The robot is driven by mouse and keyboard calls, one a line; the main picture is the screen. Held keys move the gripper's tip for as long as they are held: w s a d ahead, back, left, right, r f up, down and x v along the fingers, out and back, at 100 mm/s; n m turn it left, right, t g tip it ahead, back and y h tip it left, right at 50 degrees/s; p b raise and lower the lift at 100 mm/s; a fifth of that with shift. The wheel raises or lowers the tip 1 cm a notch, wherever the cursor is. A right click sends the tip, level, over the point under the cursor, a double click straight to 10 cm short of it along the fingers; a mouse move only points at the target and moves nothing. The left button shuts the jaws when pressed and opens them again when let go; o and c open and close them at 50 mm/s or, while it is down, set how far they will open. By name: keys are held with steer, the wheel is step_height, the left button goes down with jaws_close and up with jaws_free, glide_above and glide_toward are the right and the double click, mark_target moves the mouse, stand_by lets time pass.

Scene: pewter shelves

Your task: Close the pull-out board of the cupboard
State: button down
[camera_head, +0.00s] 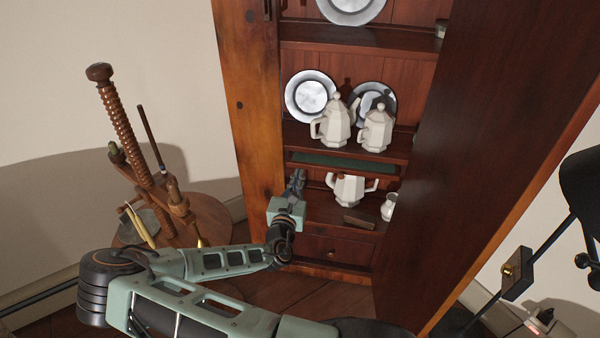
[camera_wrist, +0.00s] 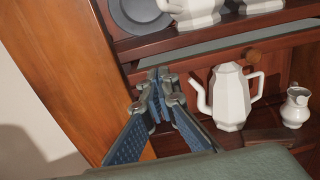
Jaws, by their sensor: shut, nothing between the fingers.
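The pull-out board (camera_head: 330,161) is a dark green-topped panel under the cupboard's middle shelf. It also shows as a grey-green strip (camera_wrist: 225,46) in the wrist view, with a round wooden knob (camera_wrist: 253,57) just below it. Some of its top shows, so it seems to stick out a little; how far I cannot tell. My gripper (camera_head: 298,176) is shut and empty, close to the board's left end by the left side of the cupboard (camera_head: 253,110). Its fingers (camera_wrist: 158,88) meet near the board's left front edge in the wrist view; whether they touch it is unclear.
A white teapot (camera_head: 350,188), a small jug (camera_head: 389,206) and a brown block (camera_head: 359,222) stand below the board. Two white pots (camera_head: 335,125) and plates stand on the shelf above. An open door (camera_head: 480,130) is at right, a wooden screw stand (camera_head: 140,150) at left.

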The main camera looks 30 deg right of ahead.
mark_target(302, 164)
steer(key=shift+x, duration=1.35)
steer(key=b+x, duration=0.2)
steer(key=shift+w+d+f, duration=0.15)
steer(key=shift+w+d, duration=0.15)
steer(key=shift+w, duration=0.05)
